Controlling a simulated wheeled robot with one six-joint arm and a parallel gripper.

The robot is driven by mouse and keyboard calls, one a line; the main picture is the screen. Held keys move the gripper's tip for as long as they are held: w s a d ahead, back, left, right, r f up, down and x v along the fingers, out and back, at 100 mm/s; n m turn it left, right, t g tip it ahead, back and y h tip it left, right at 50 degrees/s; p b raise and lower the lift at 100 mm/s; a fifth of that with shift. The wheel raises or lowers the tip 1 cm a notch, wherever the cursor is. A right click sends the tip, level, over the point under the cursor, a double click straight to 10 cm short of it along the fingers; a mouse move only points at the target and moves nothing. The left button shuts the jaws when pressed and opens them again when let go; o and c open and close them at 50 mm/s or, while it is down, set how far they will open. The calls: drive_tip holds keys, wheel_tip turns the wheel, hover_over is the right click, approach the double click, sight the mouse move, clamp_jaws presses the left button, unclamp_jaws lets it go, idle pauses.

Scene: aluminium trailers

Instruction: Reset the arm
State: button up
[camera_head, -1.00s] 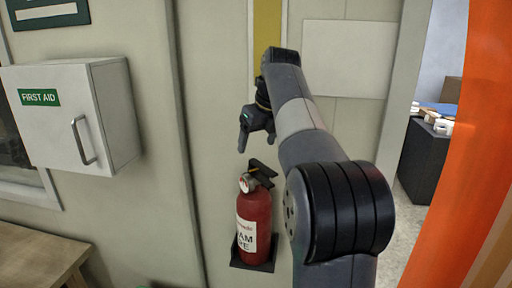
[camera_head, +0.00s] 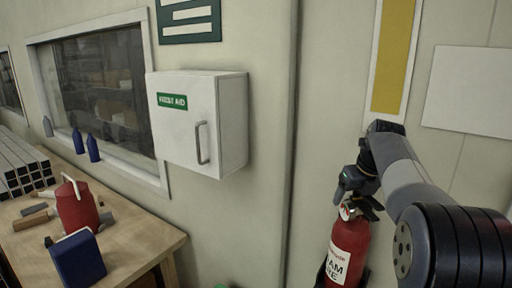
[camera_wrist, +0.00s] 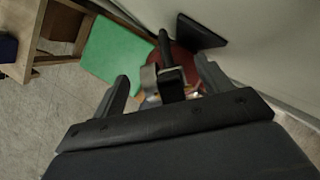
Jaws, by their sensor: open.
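My arm (camera_head: 415,180) reaches in from the lower right in the head view, bent downward at its far end. My gripper (camera_head: 348,190) hangs in front of the wall, just above and partly overlapping the top of a red fire extinguisher (camera_head: 347,247). In the wrist view my gripper (camera_wrist: 162,92) shows two fingers spread apart, open and empty. The extinguisher's black handle (camera_wrist: 168,75) lies between the fingers in that picture. Whether the fingers touch it, I cannot tell.
A white first aid cabinet (camera_head: 190,120) is fixed to the wall left of my arm. A wooden table (camera_head: 140,243) at lower left bears a red can (camera_head: 76,207), a blue can (camera_head: 77,260) and metal bars (camera_head: 20,165). A green object (camera_wrist: 117,50) is near the table in the wrist view.

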drive_tip(key=shift+w+r, duration=0.15)
drive_tip(key=shift+r, duration=0.2)
drive_tip(key=shift+s+a+r, duration=0.1)
drive_tip(key=shift+s+a, duration=0.2)
drive_tip(key=shift+s, duration=0.25)
drive_tip(key=shift+w+d, duration=0.1)
drive_tip(key=shift+w, duration=0.05)
drive_tip(key=shift+w+d+f, duration=0.2)
drive_tip(key=shift+w+f, duration=0.1)
drive_tip(key=v, duration=1.1)
drive_tip(key=x, duration=1)
drive_tip(key=shift+f, duration=0.35)
drive_tip(key=shift+w+a, duration=0.1)
drive_tip(key=shift+w, duration=0.2)
drive_tip(key=shift+s+a+r, duration=0.1)
drive_tip(key=shift+s+a, duration=0.15)
drive_tip(key=shift+s, duration=0.3)
drive_tip(key=shift+s+a+r, duration=0.1)
drive_tip(key=shift+s+a, duration=0.2)
drive_tip(key=shift+s, duration=0.2)
